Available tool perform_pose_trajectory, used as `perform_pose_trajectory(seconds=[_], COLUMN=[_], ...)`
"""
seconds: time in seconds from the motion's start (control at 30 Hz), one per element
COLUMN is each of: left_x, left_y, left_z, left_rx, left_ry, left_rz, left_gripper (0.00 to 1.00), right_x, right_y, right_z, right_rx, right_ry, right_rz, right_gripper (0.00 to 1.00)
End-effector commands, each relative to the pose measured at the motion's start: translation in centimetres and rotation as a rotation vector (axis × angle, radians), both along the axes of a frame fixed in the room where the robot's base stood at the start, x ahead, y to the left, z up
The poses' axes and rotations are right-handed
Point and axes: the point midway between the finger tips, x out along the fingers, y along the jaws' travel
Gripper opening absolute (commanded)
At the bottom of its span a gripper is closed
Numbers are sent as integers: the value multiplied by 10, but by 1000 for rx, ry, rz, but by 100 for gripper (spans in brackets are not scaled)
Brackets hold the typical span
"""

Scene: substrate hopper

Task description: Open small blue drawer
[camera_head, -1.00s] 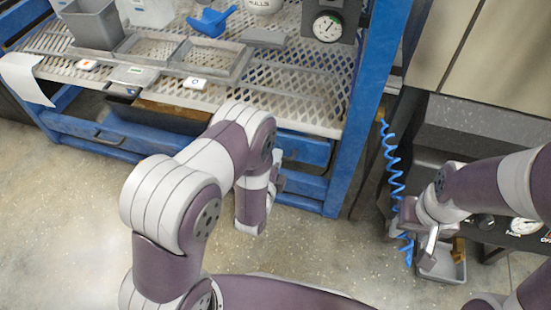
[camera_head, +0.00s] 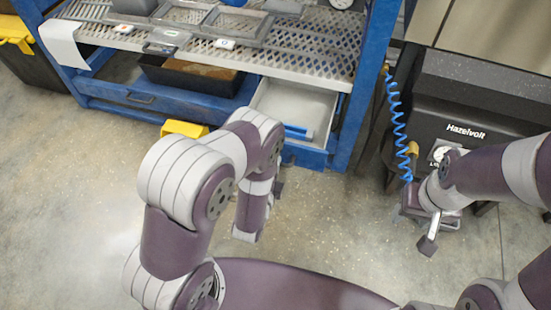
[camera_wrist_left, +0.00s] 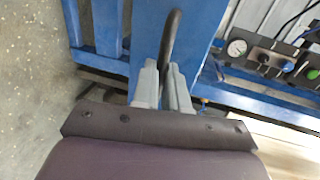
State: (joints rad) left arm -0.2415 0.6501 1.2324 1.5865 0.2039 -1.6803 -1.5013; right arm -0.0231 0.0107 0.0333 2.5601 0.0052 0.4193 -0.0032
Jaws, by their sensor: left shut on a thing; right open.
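The small blue drawer (camera_head: 294,104) is pulled out from under the right end of the mesh-topped bench in the head view, and its pale inside shows. Its front is partly hidden behind my left arm. In the left wrist view, the blue drawer front (camera_wrist_left: 198,40) has a dark curved handle (camera_wrist_left: 170,38). My left gripper (camera_wrist_left: 163,78) is shut on that handle, with one grey finger on each side. My right gripper (camera_head: 430,232) is open and apart from the drawer, low at the right near a blue coiled hose.
The blue coiled hose (camera_head: 397,120) hangs beside the bench's right post. A black Hazelvolt machine (camera_head: 465,110) stands at right.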

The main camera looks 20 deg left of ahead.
Motion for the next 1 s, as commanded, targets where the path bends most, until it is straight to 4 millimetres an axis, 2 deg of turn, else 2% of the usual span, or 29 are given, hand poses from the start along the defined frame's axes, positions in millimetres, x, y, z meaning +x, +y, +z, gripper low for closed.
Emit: perform_pose_trajectory(seconds=[0.6, 0.63, 0.7, 1.0], left_x=[-7, -7, -7, -6], left_y=[0, 0, 0, 0], left_z=[0, 0, 0, 0], left_rx=[0, 0, 0, 0], left_ry=[0, 0, 0, -1], left_rz=[0, 0, 0, 0], left_gripper=[0, 16, 37, 37], right_x=[0, 0, 0, 0], right_y=[0, 0, 0, 0], right_z=[3, 3, 3, 4], right_rx=[0, 0, 0, 0], right_ry=[0, 0, 0, 0], right_rz=[0, 0, 0, 0], right_gripper=[50, 50, 50, 50])
